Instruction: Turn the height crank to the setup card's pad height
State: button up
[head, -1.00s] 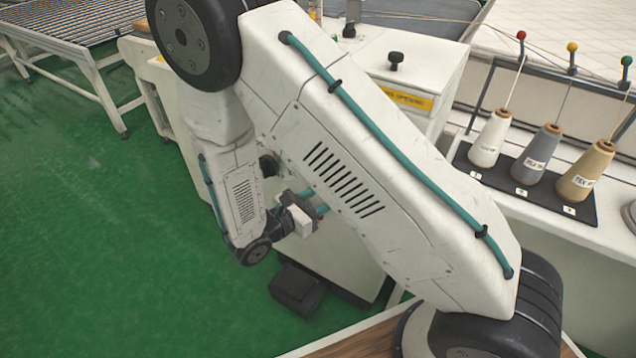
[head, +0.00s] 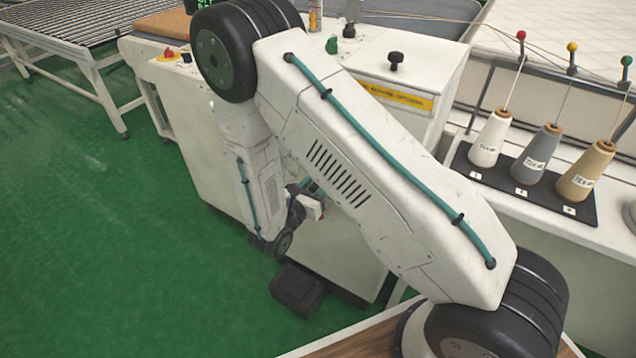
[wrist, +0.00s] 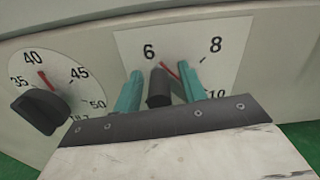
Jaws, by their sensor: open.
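My gripper (wrist: 162,80) is open in the wrist view, with one teal finger on each side of a dark knob or crank handle (wrist: 159,92). Whether either finger touches it I cannot tell. To the left is a round dial (wrist: 68,72) marked 35 to 50, with a black knob (wrist: 40,110) and a red mark near 40. In the head view my arm hides most of the gripper and the dials. I cannot make out the setup card.
The white machine cabinet (head: 180,120) stands beside my arm, with a red button (head: 170,54) on top. A dark box (head: 297,287) lies on the green floor at its foot. Thread cones (head: 540,152) stand on a rack at right. Open floor lies to the left.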

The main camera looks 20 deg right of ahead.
jog(key=c, duration=0.8)
jog(key=shift+w+n, duration=0.1)
jog(key=shift+n, duration=0.2)
jog(key=n, duration=0.1)
jog(key=f+n, duration=0.1)
jog(key=n, duration=0.1)
jog(key=shift+w+a+f, duration=0.15)
jog(key=shift+w+a, duration=0.2)
jog(key=n, duration=0.1)
jog(key=f+n, duration=0.1)
jog(key=n, duration=0.2)
jog(key=shift+w+a+f, duration=0.15)
jog(key=shift+w+f, duration=0.05)
jog(key=shift+f, duration=0.05)
jog(key=shift+s+d+f+n, duration=0.1)
jog(key=shift+f+n, duration=0.45)
jog(key=shift+n, duration=0.8)
jog(key=shift+s+d+f+n, duration=0.1)
jog(key=shift+f+n, duration=0.45)
jog(key=shift+n, duration=0.75)
jog(key=shift+s+f+n, duration=0.1)
jog(key=shift+f+n, duration=0.45)
jog(key=shift+n, duration=0.8)
jog(key=shift+f, duration=0.1)
jog(key=shift+c, duration=0.2)
jog(key=shift+s+d+f+n, duration=0.1)
jog(key=shift+s+d+n, duration=0.05)
jog(key=shift+n, duration=0.15)
